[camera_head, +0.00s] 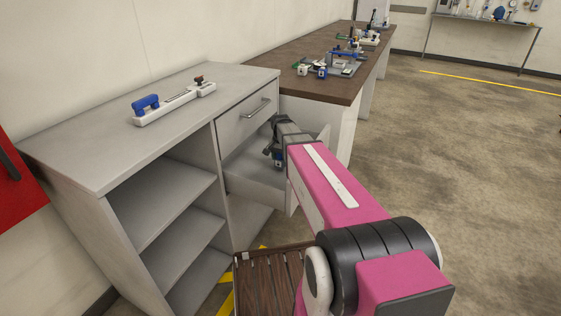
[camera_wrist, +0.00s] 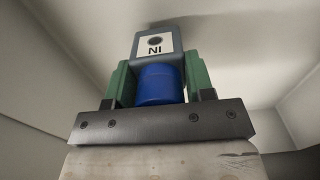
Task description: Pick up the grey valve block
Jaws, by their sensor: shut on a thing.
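The grey valve block (camera_wrist: 175,42) shows in the wrist view with a white label bearing a dark round mark and letters. A blue cylindrical part (camera_wrist: 160,84) of it faces the camera. My gripper (camera_wrist: 157,80) is shut on the block, with a green finger on each side. In the head view my gripper (camera_head: 276,150) points down into the open drawer (camera_head: 255,183) of the grey cabinet. A little blue (camera_head: 278,161) shows at the gripper's tip; most of the block is hidden there. I cannot tell whether the block touches the drawer floor.
The drawer walls surround the gripper closely. Above is a shut drawer (camera_head: 243,119) with a handle. The cabinet top (camera_head: 90,140) holds a white device with a blue handle (camera_head: 146,104). A brown-topped bench (camera_head: 310,88) with several fixtures stands behind. Open floor (camera_head: 460,170) lies to the right.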

